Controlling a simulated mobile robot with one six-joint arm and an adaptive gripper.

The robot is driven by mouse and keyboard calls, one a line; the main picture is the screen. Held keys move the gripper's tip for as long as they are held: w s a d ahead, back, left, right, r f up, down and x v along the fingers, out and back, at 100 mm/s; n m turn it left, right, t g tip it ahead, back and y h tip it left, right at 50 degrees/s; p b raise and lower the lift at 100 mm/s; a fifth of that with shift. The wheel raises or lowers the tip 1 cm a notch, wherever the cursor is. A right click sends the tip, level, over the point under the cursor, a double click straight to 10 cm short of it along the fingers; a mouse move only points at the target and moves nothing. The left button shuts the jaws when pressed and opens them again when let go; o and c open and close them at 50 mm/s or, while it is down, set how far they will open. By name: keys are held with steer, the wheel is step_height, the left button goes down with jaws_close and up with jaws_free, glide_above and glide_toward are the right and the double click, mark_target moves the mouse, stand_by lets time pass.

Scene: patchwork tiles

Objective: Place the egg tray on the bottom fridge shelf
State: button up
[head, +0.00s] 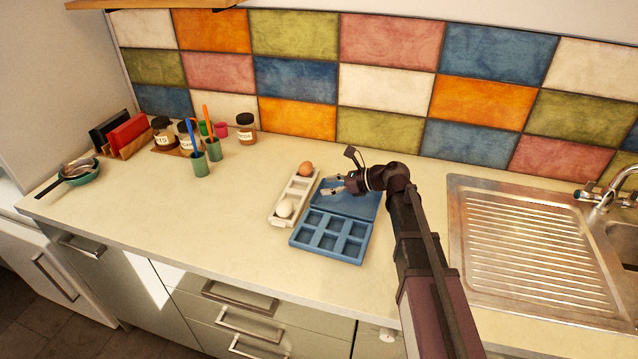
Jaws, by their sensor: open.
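A narrow cream tray (297,188) lies on the counter with a brown egg (305,169) at its far end and a white egg (285,208) at its near end. Right beside it lies an open blue box (331,236) with empty square pockets in front and a flat blue panel (358,201) behind. I cannot tell which of the two is the egg tray. My gripper (327,186) is open and empty, fingers pointing left. It is over the panel's left edge, near the cream tray; its height is unclear. No fridge shelf shows.
A steel sink with drainboard (525,245) fills the right. At the back left stand jars (245,128), green cups with brushes (199,163), a rack (128,137) and a pan (79,172). The counter's left-middle is clear. Cabinet handles (240,297) line the front below.

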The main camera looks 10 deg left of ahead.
steer(key=shift+d+r, duration=0.1)
steer(key=shift+d, duration=0.25)
steer(key=shift+r, duration=0.1)
stand_by(0.4)
